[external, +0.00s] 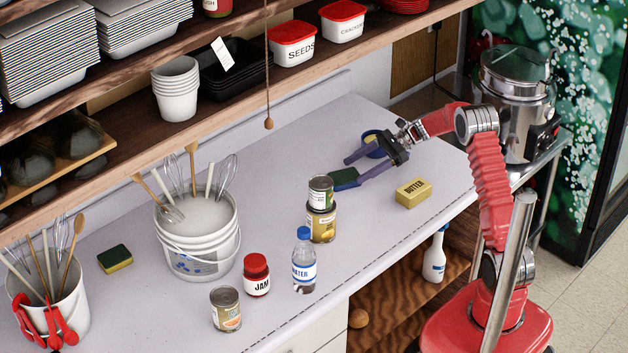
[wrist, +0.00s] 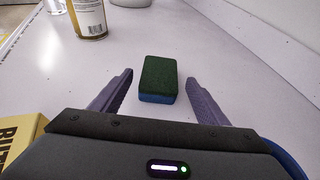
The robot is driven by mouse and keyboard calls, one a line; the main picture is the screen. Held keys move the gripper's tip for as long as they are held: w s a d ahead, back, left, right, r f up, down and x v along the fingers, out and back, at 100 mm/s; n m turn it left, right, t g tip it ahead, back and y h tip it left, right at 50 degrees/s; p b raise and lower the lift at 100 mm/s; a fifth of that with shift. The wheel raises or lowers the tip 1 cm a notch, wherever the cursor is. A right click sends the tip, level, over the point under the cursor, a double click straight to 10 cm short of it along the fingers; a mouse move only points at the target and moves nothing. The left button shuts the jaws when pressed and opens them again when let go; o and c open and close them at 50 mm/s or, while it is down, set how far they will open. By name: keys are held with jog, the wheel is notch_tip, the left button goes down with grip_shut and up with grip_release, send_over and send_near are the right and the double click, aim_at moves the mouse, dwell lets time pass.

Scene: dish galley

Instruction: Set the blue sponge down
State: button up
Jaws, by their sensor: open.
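The blue sponge (external: 344,179), with a dark green top, lies flat on the pale counter (external: 290,140). It also shows in the wrist view (wrist: 158,80), just ahead of and between the finger lines. My gripper (external: 355,171) is open and low over the counter, with purple fingers spread wide. In the wrist view one finger is on each side of the sponge's near end, with visible gaps. The fingers do not touch the sponge. Nothing is held.
A yellow butter box (external: 413,193) stands close beside my gripper. A blue and yellow ring (external: 372,138) lies behind it. Stacked cans (external: 321,222), a water bottle (external: 304,262) and a jam jar (external: 256,276) stand nearer. Shelves overhang the counter's back.

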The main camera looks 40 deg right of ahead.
jog(key=v, duration=0.6)
jog(key=shift+s+d+r, duration=0.1)
jog(key=shift+d, duration=0.1)
jog(key=s+a+r+n+g+h, duration=0.2)
jog(key=s+a+r+n+h, duration=0.1)
jog(key=s+a+r+n, duration=0.3)
jog(key=s+a+r+n+g+h, duration=0.1)
jog(key=s+a+r+n+h, duration=0.25)
jog(key=s+a, duration=0.5)
jog(key=s+a+r+n+t+h, duration=0.1)
jog(key=s+n+t+h, duration=0.2)
jog(key=s+n, duration=1)
jog(key=shift+s+a+r+h, duration=0.2)
jog(key=shift+s+h, duration=1.25)
jog(key=shift+s, duration=1.9)
